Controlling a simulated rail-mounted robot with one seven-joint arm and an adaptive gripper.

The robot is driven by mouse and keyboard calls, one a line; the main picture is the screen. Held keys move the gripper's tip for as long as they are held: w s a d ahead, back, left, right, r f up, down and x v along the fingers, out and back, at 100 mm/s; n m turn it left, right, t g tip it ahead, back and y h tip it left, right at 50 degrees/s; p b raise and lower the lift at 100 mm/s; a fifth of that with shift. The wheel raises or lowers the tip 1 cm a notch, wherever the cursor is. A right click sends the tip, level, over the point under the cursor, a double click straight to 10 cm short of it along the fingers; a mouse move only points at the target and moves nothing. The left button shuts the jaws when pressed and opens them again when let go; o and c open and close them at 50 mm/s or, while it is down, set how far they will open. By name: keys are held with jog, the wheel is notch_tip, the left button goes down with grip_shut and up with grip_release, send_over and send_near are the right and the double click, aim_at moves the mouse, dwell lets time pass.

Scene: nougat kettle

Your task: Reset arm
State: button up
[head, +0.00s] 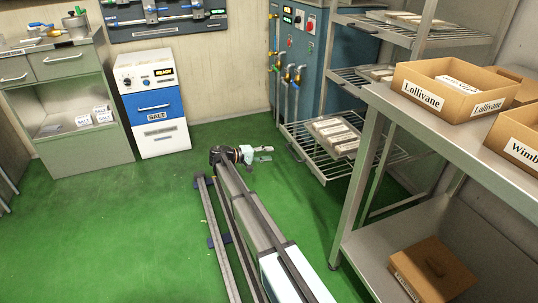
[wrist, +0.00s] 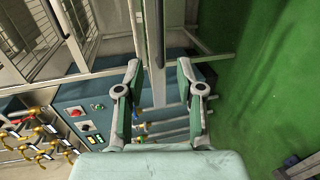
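My gripper (head: 263,153) is at the end of my arm, low over the green floor in the middle of the head view. It points right, toward the wire rack. In the wrist view my gripper (wrist: 160,80) has its two fingers spread apart, with nothing held between them. Beyond the fingers the wrist view shows a metal post and a blue-grey control cabinet (wrist: 85,115).
A metal shelf table (head: 360,170) with Lollivane (head: 435,100) and Wimb-labelled (head: 520,152) boxes stands at right. A wire rack (head: 335,165) with a tray is near my gripper. A white-and-blue SALT unit (head: 155,105) and grey-green cabinet (head: 80,80) stand back left. The left floor is clear.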

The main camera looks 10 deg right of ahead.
jog(key=shift+w, duration=0.1)
jog(key=s+a+f+g+y+p, duration=0.1)
jog(key=s+f+y+p, duration=0.4)
jog(key=s, duration=0.7)
jog(key=s+a+f+n+g+y+p, duration=0.15)
jog(key=s+f+p, duration=0.35)
jog(key=s, duration=0.7)
jog(key=s+f+g+y+p, duration=0.1)
jog(key=s+f+y+p, duration=0.25)
jog(key=s+f, duration=0.55)
jog(key=s+r+m+g+y+p, duration=0.1)
jog(key=s+r+p, duration=0.4)
jog(key=s, duration=0.8)
jog(key=s+a+r+m+g+y+p, duration=0.1)
jog(key=s+r+p, duration=0.5)
jog(key=s, duration=0.7)
jog(key=s+a+r+m+g+y+p, duration=0.1)
jog(key=s+r+g+y+p, duration=0.2)
jog(key=s+p, duration=0.6)
jog(key=s+r, duration=0.2)
jog(key=s, duration=0.2)
jog(key=shift+a+r, duration=0.25)
jog(key=shift+r, duration=0.15)
